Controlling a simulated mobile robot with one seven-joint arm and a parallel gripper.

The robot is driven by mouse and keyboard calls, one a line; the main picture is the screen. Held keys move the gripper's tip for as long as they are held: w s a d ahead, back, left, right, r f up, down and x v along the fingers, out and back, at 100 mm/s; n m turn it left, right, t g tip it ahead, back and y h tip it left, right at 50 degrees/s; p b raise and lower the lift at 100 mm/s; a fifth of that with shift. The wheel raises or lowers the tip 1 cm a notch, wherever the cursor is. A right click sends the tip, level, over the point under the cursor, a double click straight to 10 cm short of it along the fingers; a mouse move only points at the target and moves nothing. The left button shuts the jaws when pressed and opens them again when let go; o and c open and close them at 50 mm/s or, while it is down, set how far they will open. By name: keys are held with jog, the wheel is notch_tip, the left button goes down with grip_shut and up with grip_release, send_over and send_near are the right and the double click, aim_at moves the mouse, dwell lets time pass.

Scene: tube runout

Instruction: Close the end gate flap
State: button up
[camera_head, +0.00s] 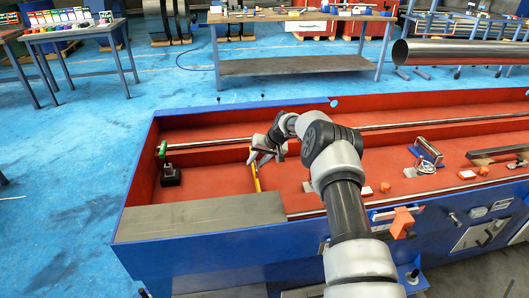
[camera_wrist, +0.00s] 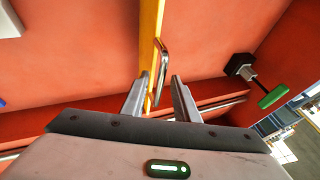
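A yellow flap, which I take for the end gate flap (camera_head: 257,180), shows as a narrow strip in the red trough in the head view. In the wrist view the yellow flap (camera_wrist: 151,30) is seen nearly edge-on, with a bent metal handle (camera_wrist: 161,65) on its right side. My gripper (camera_head: 264,152) is at the flap's far part in the head view. In the wrist view my gripper (camera_wrist: 158,88) is open, its fingers either side of the yellow edge and the handle's near end. I cannot tell whether either finger touches them.
A black block with a green-topped part (camera_head: 170,175) stands at the trough's left end. A grey plate (camera_head: 200,217) covers the near left corner. A metal rod (camera_head: 210,145) runs along the trough. A metal clamp-like piece (camera_head: 428,152) lies farther right.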

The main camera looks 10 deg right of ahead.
jog(key=p+v, duration=0.3)
jog(key=v, duration=1.3)
jog(key=shift+r+p, duration=0.2)
jog(key=shift+p, duration=0.1)
jog(key=shift+s+d, duration=0.1)
jog(key=shift+s, duration=0.05)
jog(key=s+a+r+n+h, duration=0.1)
jog(key=s+a+r+h, duration=0.1)
jog(key=s+r, duration=0.75)
jog(key=s+a+r+n+h, duration=0.1)
jog(key=s+a+r, duration=0.2)
jog(key=s+r, duration=0.7)
jog(key=s+d+r+m+t+h+p, duration=0.1)
jog(key=s+r, duration=0.1)
jog(key=s, duration=1.1)
jog(key=s+r, duration=0.3)
jog(key=s, duration=1)
notch_tip(320, 180, up, 22)
jog(key=p, duration=2.2)
jog(key=shift+p, duration=0.3)
